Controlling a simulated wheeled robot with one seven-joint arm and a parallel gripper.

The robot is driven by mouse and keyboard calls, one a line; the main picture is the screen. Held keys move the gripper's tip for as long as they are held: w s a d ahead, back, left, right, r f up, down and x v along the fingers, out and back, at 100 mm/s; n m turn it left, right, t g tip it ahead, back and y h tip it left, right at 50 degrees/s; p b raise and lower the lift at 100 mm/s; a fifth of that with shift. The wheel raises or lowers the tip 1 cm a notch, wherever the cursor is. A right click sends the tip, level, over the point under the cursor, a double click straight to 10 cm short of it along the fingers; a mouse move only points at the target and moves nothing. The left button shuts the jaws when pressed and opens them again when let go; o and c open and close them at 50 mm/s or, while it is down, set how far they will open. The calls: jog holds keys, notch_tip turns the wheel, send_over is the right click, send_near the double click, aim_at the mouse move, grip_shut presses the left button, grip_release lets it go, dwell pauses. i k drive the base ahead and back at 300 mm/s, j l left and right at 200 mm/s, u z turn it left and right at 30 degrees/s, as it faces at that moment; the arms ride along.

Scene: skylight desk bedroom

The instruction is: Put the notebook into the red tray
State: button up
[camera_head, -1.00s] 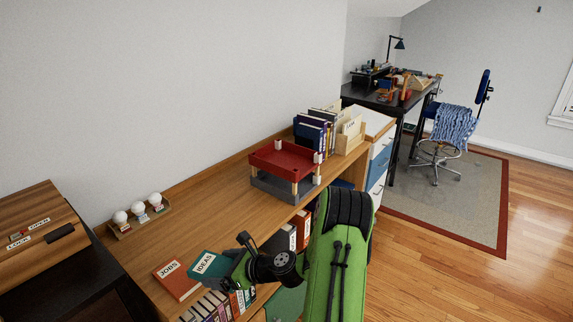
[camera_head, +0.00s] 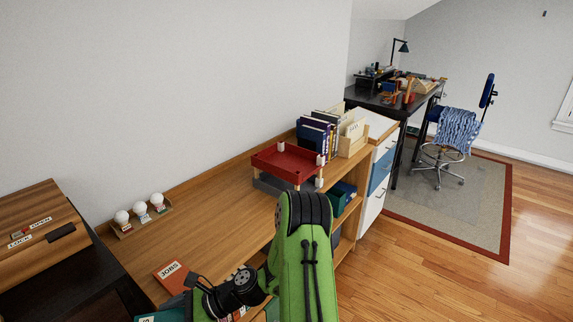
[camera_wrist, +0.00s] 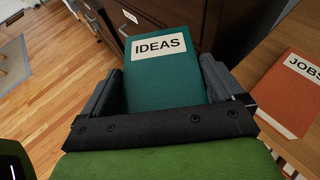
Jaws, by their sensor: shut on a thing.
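The teal notebook labelled IDEAS (camera_wrist: 165,75) is between the two fingers of my gripper (camera_wrist: 162,72) in the wrist view, and the gripper is shut on it. In the head view only part of the teal notebook (camera_head: 168,316) shows at the bottom edge, beside my wrist. An orange-red notebook labelled JOBS (camera_head: 172,275) lies on the desk, and it also shows at the right in the wrist view (camera_wrist: 290,95). The red tray (camera_head: 287,160) stands empty above a grey tray, farther back on the desk. My gripper is well in front of the tray.
The wooden desk (camera_head: 225,215) has free room between the notebooks and the trays. A holder with three white bulbs (camera_head: 141,214) stands at the back left. Books and a wooden file box (camera_head: 354,138) stand beyond the tray. Shelves lie under the desk's front edge.

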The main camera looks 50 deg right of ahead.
aim_at(288, 165)
jog(key=l+u, duration=0.15)
jog(key=l, duration=0.45)
jog(key=l+u, duration=0.15)
jog(key=l, duration=0.4)
jog(key=k+l+u, duration=0.15)
jog(key=l, duration=0.45)
jog(key=l+u, duration=0.15)
jog(key=l, duration=0.4)
